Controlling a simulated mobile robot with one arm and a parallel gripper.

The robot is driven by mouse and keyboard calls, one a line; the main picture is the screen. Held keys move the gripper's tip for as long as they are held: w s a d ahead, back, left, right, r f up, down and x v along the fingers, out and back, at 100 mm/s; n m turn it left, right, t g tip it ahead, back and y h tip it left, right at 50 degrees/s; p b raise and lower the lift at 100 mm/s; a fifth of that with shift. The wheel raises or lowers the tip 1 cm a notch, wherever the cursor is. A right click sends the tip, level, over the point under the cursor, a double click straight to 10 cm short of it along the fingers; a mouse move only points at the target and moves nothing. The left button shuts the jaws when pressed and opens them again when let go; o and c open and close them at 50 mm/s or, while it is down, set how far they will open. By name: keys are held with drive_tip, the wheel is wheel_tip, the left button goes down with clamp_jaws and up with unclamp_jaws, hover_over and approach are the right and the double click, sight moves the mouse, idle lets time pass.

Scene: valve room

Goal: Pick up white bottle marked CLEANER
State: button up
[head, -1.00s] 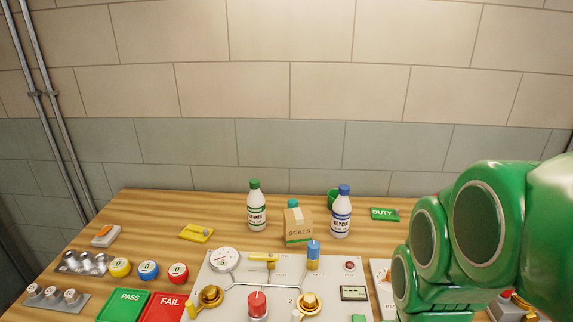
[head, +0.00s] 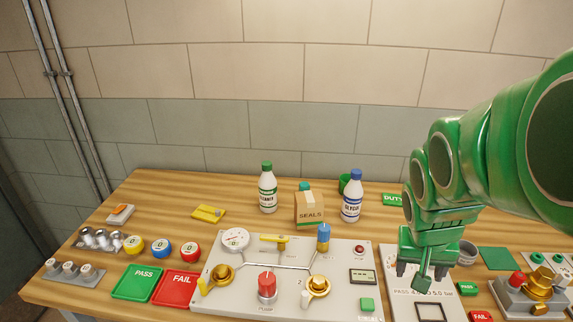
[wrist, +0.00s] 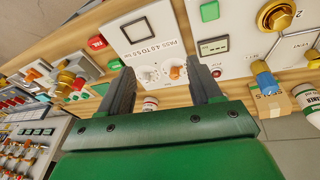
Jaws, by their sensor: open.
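The white bottle marked CLEANER (head: 267,191) has a green cap and stands upright at the back of the wooden bench, left of the SEALS box. Part of it shows at the right edge of the wrist view (wrist: 309,97). My gripper (head: 422,280) is open and empty, above the white PASS-marked plate to the right of the main panel. It is well to the right of the bottle and nearer the front. In the wrist view its two fingers (wrist: 162,78) stand apart with nothing between them.
The cardboard SEALS box (head: 309,209) stands right of the CLEANER bottle, with the blue-capped GLYCOL bottle (head: 351,198) beyond it. A yellow object (head: 209,212) lies to the left. The valve panel (head: 205,300) with raised knobs lies in front. Bare wood surrounds the bottle's left side.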

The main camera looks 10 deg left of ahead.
drive_tip(key=w+a+r+n+t+y, duration=0.1)
drive_tip(key=w+r+t, duration=0.15)
drive_tip(key=w, duration=0.85)
drive_tip(key=w+a+r+n+t, duration=0.15)
drive_tip(key=w+t, duration=0.25)
drive_tip(key=w, duration=0.7)
drive_tip(key=w+a+r+n+t+y, duration=0.1)
drive_tip(key=w+r+n+t, duration=0.15)
drive_tip(key=w, duration=0.85)
drive_tip(key=n+g+y, duration=0.4)
drive_tip(key=n+y, duration=0.5)
drive_tip(key=y, duration=0.2)
approach(271, 166)
drive_tip(key=x, duration=0.4)
drive_tip(key=shift+s+a+f+y, duration=0.15)
drive_tip(key=shift+s+a+y, duration=0.1)
drive_tip(key=shift+y, duration=0.15)
drive_tip(key=shift+w+d+x, duration=0.1)
drive_tip(key=shift+w+x, duration=0.05)
drive_tip(key=shift+x, duration=1.7)
drive_tip(key=shift+w+d+x, duration=0.1)
drive_tip(key=shift+w+x, duration=0.05)
drive_tip(key=shift+x, duration=1.7)
